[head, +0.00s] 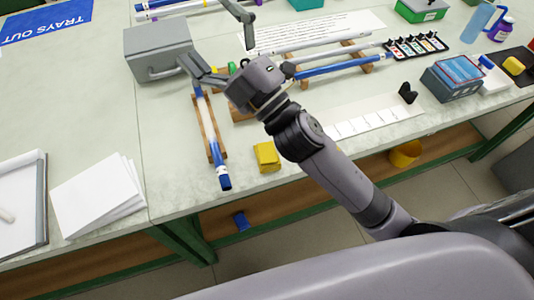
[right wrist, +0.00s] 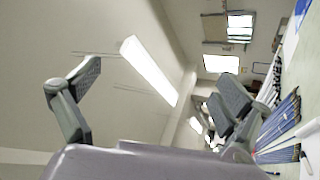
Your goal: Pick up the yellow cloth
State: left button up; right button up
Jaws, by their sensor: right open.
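A folded yellow cloth (head: 267,157) lies on the pale bench near its front edge, just right of a wooden rack holding a blue-and-white rod. My right gripper (head: 218,55) is open over the middle of the bench, beyond the cloth and apart from it. Its forearm passes to the right of the cloth. In the right wrist view the gripper's fingers (right wrist: 160,88) are spread with nothing between them, and the cloth is not seen there. My left gripper is not in view.
The rod rack (head: 213,135) stands left of the cloth. A grey box (head: 158,52) stands farther back. White papers (head: 98,196) lie at front left. Bare bench surrounds the cloth's front.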

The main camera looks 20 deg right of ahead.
jog(key=s+a+r+n+g+y, duration=0.4)
jog(key=s+a+n+g+y, duration=0.5)
jog(key=n, duration=0.7)
jog(key=s+a+f+n+g+h, duration=0.2)
jog(key=s+a+f+n+g, duration=0.25)
jog(key=n+g, duration=0.75)
jog(key=n+h, duration=0.6)
jog(key=h, duration=1.4)
send_over(267, 152)
notch_tip(267, 152, down, 17)
jog(key=shift+t, duration=0.4)
notch_tip(267, 152, down, 11)
jog(key=p, duration=0.2)
jog(key=shift+s+d+r+p, duration=0.1)
jog(key=shift+s+p, duration=0.05)
jog(key=shift+p, duration=0.25)
notch_tip(267, 152, down, 5)
jog(key=shift+f+p, duration=0.2)
jog(key=shift+p, duration=0.8)
jog(key=shift+f, duration=0.4)
